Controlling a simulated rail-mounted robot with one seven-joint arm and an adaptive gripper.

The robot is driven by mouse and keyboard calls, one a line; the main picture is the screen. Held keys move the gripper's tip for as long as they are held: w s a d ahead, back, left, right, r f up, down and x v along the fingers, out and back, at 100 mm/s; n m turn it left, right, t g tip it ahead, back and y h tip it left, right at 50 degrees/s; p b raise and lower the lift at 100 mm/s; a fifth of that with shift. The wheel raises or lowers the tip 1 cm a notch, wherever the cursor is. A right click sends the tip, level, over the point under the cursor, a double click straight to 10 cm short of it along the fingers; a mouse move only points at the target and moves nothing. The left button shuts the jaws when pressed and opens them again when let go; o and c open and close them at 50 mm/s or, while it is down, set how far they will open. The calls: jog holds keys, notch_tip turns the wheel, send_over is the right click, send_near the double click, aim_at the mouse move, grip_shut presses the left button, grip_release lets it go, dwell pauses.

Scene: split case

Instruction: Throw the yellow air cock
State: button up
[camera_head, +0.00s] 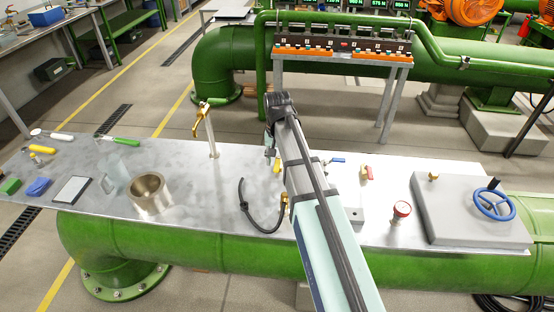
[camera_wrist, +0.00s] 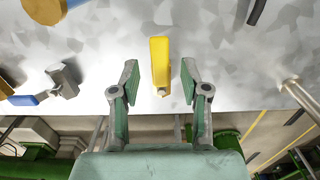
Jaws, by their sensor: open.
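The yellow air cock shows its yellow lever (camera_wrist: 160,62) in the wrist view, upright in the picture, with a small metal part at its lower end. In the head view, a small part of the yellow lever (camera_head: 277,166) shows beside my arm, on the metal bench. My gripper (camera_wrist: 159,76) is open, one finger on each side of the lever's lower part, with a gap visible on both sides. In the head view my gripper (camera_head: 270,148) is partly hidden by my arm. The cock's body is mostly hidden.
A blue-handled valve (camera_head: 335,160) and a red-handled valve (camera_head: 367,173) stand right of my arm. A black hose (camera_head: 245,198) lies to the left. A brass tap on a post (camera_head: 212,140) stands behind left. A blue handwheel (camera_head: 494,204) is far right.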

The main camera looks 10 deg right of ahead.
jog(key=shift+f, duration=0.45)
grip_shut()
